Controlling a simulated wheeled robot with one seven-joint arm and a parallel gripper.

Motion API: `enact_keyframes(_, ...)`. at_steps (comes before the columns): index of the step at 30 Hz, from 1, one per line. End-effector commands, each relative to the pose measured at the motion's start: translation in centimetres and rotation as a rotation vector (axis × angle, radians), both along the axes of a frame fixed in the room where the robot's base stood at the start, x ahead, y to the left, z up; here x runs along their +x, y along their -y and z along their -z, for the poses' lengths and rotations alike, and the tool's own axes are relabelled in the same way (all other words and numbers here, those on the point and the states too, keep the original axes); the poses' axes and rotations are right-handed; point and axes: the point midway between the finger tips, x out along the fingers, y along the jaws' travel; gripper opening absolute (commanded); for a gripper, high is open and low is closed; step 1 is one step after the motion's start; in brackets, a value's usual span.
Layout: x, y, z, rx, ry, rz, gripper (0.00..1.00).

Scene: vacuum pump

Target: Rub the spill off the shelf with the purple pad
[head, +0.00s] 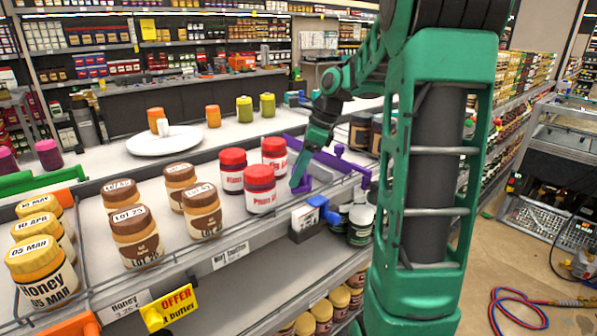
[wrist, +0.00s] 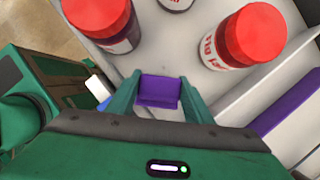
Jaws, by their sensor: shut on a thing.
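The purple pad (wrist: 158,91) sits between my gripper's two green fingers in the wrist view. My gripper (wrist: 157,98) is shut on it. In the head view my gripper (head: 299,177) points down at the shelf (head: 232,225), just right of the red-lidded jars. The pad (head: 304,187) shows there low between the fingers, close to the shelf top. I cannot tell whether it touches the surface. I cannot make out a spill in either view; the fingers, pad and jars hide part of the shelf.
Red-lidded jars (head: 260,190) stand close to my gripper's left. Brown-lidded jars (head: 136,238) and honey jars (head: 42,272) are farther left. A purple divider (head: 345,165) lies to the right, with dark jars (head: 360,222) beyond the front rail. A white plate (head: 152,145) is behind.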

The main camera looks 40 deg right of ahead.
Motion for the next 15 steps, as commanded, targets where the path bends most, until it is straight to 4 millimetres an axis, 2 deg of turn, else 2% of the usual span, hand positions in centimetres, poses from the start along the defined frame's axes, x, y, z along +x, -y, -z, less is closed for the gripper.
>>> enact_keyframes(9,-0.1,-2.2,-0.1,0.000,0.000,-0.002,0.11)
enact_keyframes(15,0.0,-2.6,-0.2,0.000,0.002,0.002,0.11)
